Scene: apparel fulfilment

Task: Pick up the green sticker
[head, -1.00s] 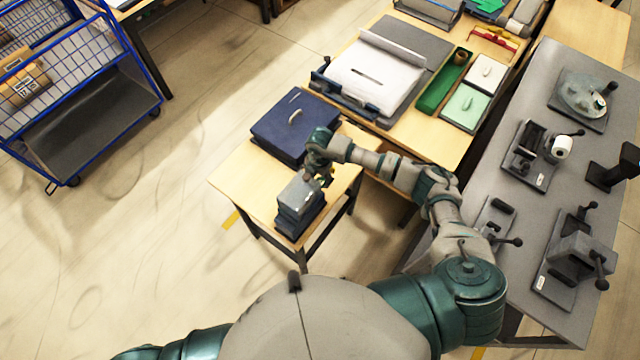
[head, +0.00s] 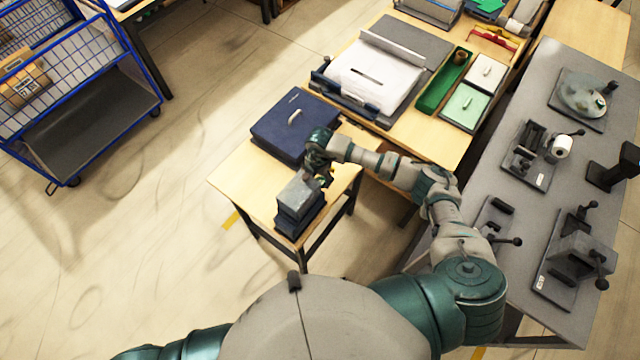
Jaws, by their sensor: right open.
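No green sticker can be made out for certain. My right gripper (head: 323,178) is open over the small wooden table, at the back right edge of a short dark blue stack with a grey top (head: 299,196). Its fingertips are small, and I cannot tell whether they touch the stack. My left gripper is out of view.
A dark blue case (head: 296,124) lies behind the gripper on the small table (head: 236,172). A white sheet on a dark board (head: 372,76) covers part of the larger table. Hand presses stand on the grey bench (head: 500,150). A blue wire cart (head: 85,120) stands left; floor between is clear.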

